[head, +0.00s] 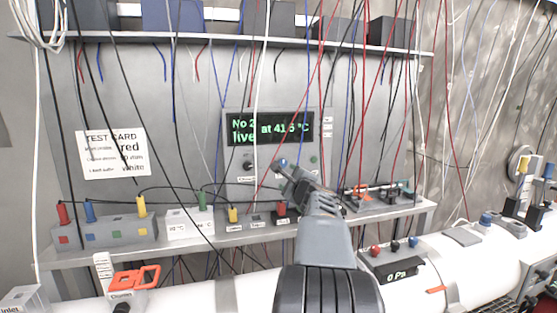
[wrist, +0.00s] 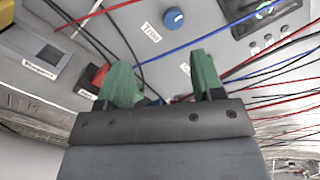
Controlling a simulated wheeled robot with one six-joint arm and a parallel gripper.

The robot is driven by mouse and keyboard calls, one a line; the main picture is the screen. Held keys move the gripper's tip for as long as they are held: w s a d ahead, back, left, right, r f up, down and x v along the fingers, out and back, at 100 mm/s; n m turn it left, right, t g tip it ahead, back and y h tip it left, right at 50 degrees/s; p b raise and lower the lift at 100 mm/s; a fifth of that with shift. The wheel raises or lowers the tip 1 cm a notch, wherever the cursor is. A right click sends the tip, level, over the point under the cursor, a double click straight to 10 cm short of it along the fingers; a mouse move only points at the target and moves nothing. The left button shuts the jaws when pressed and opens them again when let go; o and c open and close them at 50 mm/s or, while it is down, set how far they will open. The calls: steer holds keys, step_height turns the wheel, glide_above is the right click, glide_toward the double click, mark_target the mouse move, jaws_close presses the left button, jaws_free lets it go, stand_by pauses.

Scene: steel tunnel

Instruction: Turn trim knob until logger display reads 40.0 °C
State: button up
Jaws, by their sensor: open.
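The logger (head: 318,140) is a grey panel on the back wall. Its dark display (head: 272,128) shows green text, "No 2 live at 41.", with the last digit hard to read and cables crossing the text. The trim knob (wrist: 173,18) is round and blue, with a "Trim" label beside it in the wrist view. In the head view the knob (head: 282,162) shows just beyond my gripper's tip. My gripper (wrist: 160,75) is open and empty, its two green fingers apart. The knob lies beyond the fingertips, not between them. The display is mostly cut off in the wrist view.
Many thin red, blue, black and white cables hang in front of the panel. A lower shelf (head: 210,242) holds a grey box with coloured plugs (head: 105,232) and small labelled blocks. A test card (head: 112,153) hangs at left. A white pipe (head: 195,296) runs along the front.

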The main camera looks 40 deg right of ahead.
mark_target(283, 164)
steer(key=shift+m+h, duration=0.5)
steer(key=shift+m, duration=0.1)
steer(key=p+x, duration=0.2)
steer(key=x, duration=0.2)
steer(key=d+p+x, duration=0.1)
steer(key=x, duration=0.3)
steer(key=s+p+x, duration=0.1)
steer(key=p+x, duration=0.1)
steer(key=x, duration=0.2)
steer(key=shift+d+r+p, duration=0.3)
steer(key=shift+p+x, duration=0.4)
steer(key=shift+x, duration=0.65)
steer(key=shift+a+f, duration=0.1)
steer(key=shift+f, duration=0.05)
steer(key=shift+c, duration=0.2)
steer(key=c, duration=0.9)
steer(key=shift+f, duration=0.1)
